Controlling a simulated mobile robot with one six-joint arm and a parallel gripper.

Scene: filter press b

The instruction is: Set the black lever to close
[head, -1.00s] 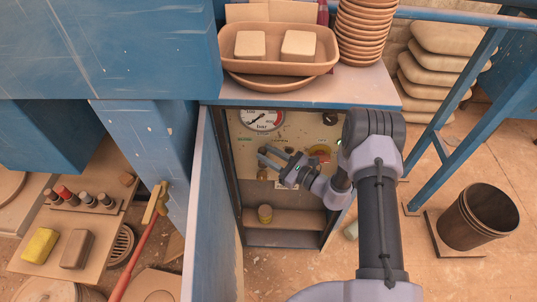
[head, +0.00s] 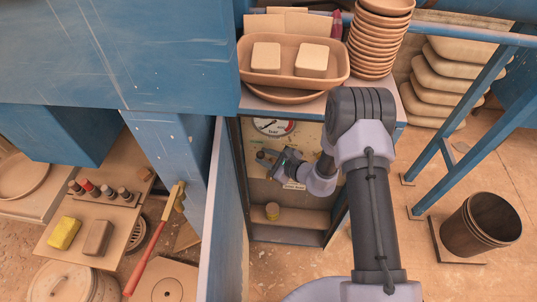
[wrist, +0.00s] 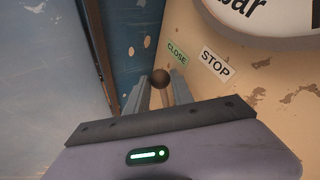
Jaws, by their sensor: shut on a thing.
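The black lever (wrist: 160,78) shows in the wrist view as a dark round knob between my fingertips. My gripper (wrist: 161,92) is shut on it, and the fingers hide most of its shaft. The green CLOSE label (wrist: 177,54) is on the panel just right of and above the knob. The STOP label (wrist: 215,63) is farther right. In the head view my gripper (head: 264,159) is inside the open cabinet, at the left part of the panel below the gauge. The lever itself cannot be made out there.
The pressure gauge (head: 273,127) is above my gripper. The open cabinet door (head: 224,215) stands close on the left. A tray (head: 293,80) and stacked bowls (head: 378,40) stand on top.

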